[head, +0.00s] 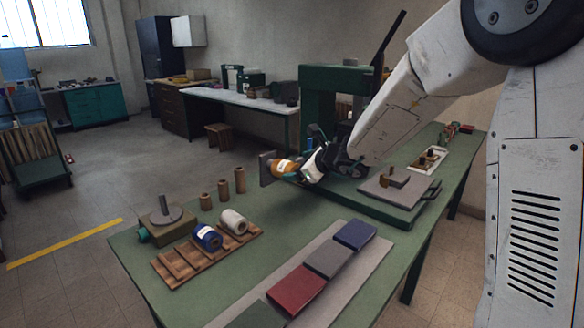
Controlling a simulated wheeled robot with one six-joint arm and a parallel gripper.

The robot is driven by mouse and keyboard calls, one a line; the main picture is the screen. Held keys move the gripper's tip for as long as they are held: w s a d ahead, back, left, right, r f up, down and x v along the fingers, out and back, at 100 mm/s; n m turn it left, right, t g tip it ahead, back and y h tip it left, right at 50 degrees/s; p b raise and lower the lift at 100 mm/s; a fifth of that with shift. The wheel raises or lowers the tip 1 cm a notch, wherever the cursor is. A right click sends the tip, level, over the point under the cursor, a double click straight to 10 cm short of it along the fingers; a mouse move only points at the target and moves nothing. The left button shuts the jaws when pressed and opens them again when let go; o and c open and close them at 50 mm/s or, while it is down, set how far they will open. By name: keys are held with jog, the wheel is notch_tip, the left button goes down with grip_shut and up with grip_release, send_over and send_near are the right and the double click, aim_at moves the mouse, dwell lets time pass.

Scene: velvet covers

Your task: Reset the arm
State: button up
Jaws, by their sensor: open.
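My arm comes in from the upper right and reaches down to the left over the green table (190,310). My gripper (293,172) is at its end, above the table beside the green press-like machine (318,100). It is open. An orange spool with a pale label (284,167) shows right at the gripper; I cannot tell whether it touches the fingers. The wrist hides part of the machine's base and whatever is behind it.
A wooden rack (180,268) holds a blue roll (207,238) and a white roll (233,222). Several brown spools stand behind it. Red (297,290), grey (327,258) and blue covers (356,235) lie on a grey strip. A tray (430,160) sits at the right.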

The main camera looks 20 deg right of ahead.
jog(key=s+a+r+n+g+y, duration=0.2)
jog(key=s+a+r+n+g, duration=0.15)
jog(key=s+n, duration=0.6)
jog(key=s+a+r+n+g+y, duration=0.2)
jog(key=s+a+r+n, duration=0.3)
jog(key=s, duration=0.8)
jog(key=s+d+f+n+g+h, duration=0.2)
jog(key=s+d+n+h, duration=0.2)
jog(key=s, duration=0.7)
jog(key=s+d+f+n+g+h, duration=0.3)
jog(key=s+d+n+h, duration=0.2)
jog(key=s+d+n, duration=0.2)
jog(key=s+d, duration=0.2)
jog(key=s, duration=0.2)
jog(key=shift+s+d+f+n, duration=0.15)
jog(key=shift+s+d+n, duration=0.1)
jog(key=shift+s+n, duration=0.15)
